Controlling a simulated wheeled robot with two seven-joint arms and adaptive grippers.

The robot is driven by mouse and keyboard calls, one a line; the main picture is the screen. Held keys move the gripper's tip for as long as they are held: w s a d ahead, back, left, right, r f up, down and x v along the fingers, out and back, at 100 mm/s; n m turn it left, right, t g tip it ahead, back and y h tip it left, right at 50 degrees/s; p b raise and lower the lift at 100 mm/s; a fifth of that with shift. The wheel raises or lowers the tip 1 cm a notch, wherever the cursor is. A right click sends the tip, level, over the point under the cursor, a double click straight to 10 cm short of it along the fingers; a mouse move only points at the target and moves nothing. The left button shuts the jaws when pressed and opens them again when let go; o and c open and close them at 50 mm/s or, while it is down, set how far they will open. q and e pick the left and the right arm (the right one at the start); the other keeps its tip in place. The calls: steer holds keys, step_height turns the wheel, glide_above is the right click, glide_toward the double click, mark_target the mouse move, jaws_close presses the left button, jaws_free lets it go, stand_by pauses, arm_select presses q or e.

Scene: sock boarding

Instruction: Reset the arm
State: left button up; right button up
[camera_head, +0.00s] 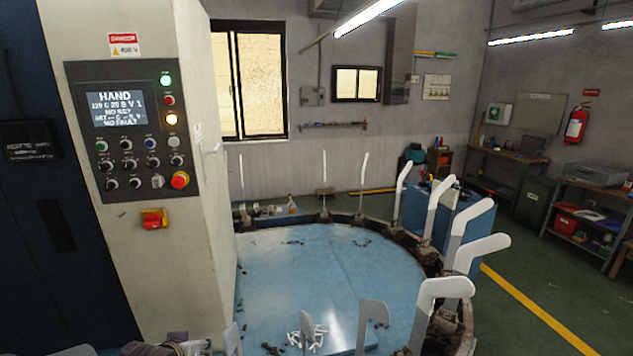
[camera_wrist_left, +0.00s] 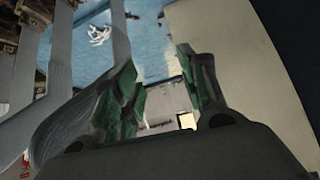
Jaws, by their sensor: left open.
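My left gripper (camera_wrist_left: 160,78) shows in the left wrist view with its two green-padded fingers apart and nothing between them. In the head view, dark parts at the bottom left edge may belong to my left arm, but I cannot tell. My right gripper is in neither view. The boarding machine's round blue table (camera_head: 310,265) is ringed by upright forms; several at the right, such as the nearest white-topped form (camera_head: 443,290), have bent white tops.
A tall cabinet with a control panel (camera_head: 128,130) stands close on the left; its screen reads HAND. Small white pieces (camera_head: 307,338) lie on the blue table near its front. Workbenches (camera_head: 507,158) and shelves line the right wall. Green floor is open at the right.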

arm_select(q)
steer(key=s+d+f+m+g+h, duration=0.1)
steer(key=s+d+f+m+g, duration=0.15)
steer(key=s+f, duration=0.5)
steer(key=s+d+f+m+g, duration=0.1)
steer(key=s+d+f+g, duration=0.25)
steer(key=s, duration=0.65)
step_height(320, 180, down, 33)
steer(key=s+b, duration=0.1)
steer(key=s, duration=0.1)
steer(key=s+a+f, duration=0.2)
steer(key=s+f, duration=0.9)
steer(key=s+a+f+g+b, duration=0.1)
steer(key=s+f, duration=1)
steer(key=shift+s+a, duration=0.2)
steer(key=shift+a, duration=0.15)
steer(key=shift+w+m, duration=0.15)
steer(key=shift+m, duration=0.1)
